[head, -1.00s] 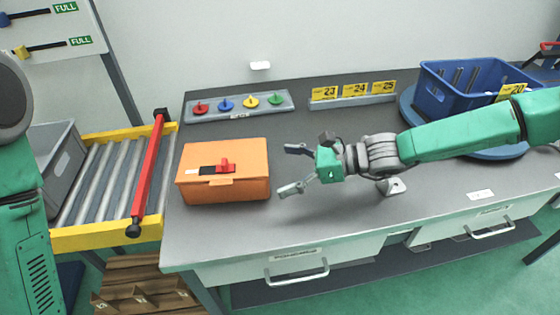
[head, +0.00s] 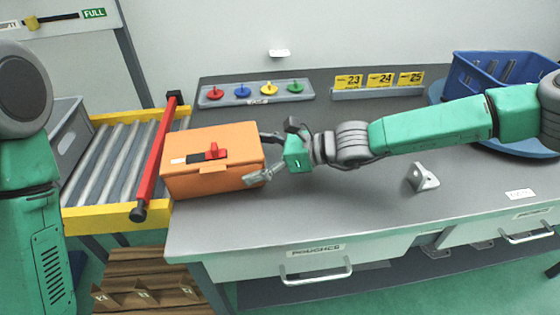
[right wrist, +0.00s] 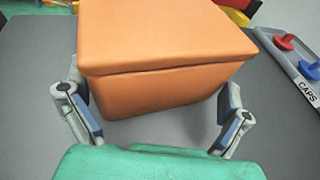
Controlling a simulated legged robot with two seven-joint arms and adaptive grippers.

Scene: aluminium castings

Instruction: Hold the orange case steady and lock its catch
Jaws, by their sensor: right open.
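The orange case (head: 208,182) stands upright at the table's left edge, its left end reaching the edge beside the roller conveyor. Its red catch (head: 214,152) sits on the lid, toward the right of a black and white strip. My right gripper (head: 265,155) is open at the case's right end, its fingers toward the case. In the right wrist view, the case (right wrist: 160,85) lies ahead, between the spread fingers (right wrist: 155,110); I cannot tell whether they touch it. The catch is not seen there. My left arm shows at the far left of the head view, its gripper out of view.
A roller conveyor (head: 115,160) with a red bar (head: 157,155) adjoins the table's left side. A tray of coloured caps (head: 258,98) lies behind the case. A metal bracket (head: 422,178) stands to the right, under my right arm. The table front is clear.

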